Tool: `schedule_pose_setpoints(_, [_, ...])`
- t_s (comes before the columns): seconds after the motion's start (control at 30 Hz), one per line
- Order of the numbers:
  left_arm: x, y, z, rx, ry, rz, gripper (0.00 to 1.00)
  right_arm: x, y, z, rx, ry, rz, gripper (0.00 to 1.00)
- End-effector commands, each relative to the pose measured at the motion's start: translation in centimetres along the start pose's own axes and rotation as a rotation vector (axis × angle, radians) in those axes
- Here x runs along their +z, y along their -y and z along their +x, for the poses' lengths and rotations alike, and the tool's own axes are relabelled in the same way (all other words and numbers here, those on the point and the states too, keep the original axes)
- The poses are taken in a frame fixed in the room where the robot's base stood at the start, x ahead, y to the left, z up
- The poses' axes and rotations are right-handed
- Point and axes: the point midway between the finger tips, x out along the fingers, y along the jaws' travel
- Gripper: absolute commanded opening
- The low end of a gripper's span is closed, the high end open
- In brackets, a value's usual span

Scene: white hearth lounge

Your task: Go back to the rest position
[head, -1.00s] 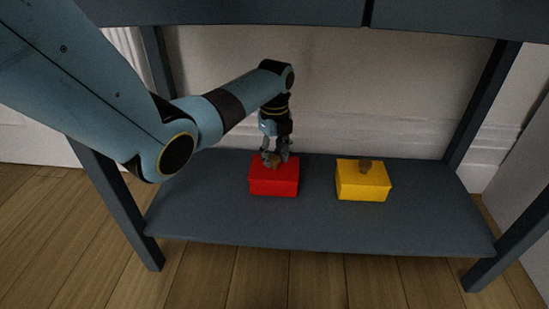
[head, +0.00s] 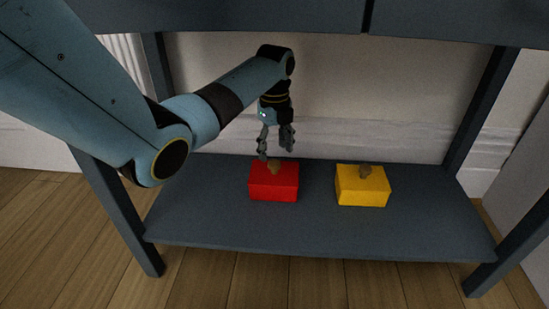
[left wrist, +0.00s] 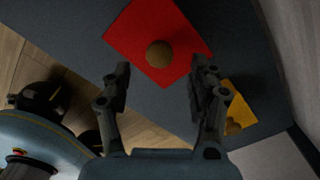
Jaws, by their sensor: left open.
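My left gripper (head: 275,156) is open and empty, pointing down just above the red box in the head view. Its two fingers also show spread apart in the left wrist view (left wrist: 160,80). The red box (head: 274,186) sits on the lower shelf, with a round brown knob (head: 275,167) on top. It also shows in the left wrist view (left wrist: 125,35), its knob (left wrist: 159,53) apart from the fingers. My right gripper is not in view.
A yellow box (head: 360,190) with a brown knob stands to the right on the same dark shelf (head: 320,235). The table's upper part (head: 230,14) hangs above the arm. Dark legs (head: 115,205) frame the shelf; a white wall is behind.

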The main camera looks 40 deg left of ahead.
Motion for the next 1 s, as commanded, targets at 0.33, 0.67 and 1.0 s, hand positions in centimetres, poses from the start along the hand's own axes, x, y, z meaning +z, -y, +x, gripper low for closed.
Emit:
schedule_pose_setpoints(0.33, [0.1, 0.0, -6.7, -0.001, 0.001, -0.001, 0.6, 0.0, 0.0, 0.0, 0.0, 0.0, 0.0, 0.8])
schedule_pose_setpoints(0.67, [0.0, -0.1, -7.5, -0.003, 0.002, -0.005, 0.6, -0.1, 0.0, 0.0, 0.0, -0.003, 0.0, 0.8])
schedule_pose_setpoints(1.0, [-3.4, -0.3, -0.1, -0.463, 0.06, -0.382, 0.6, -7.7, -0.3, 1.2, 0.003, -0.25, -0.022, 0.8])
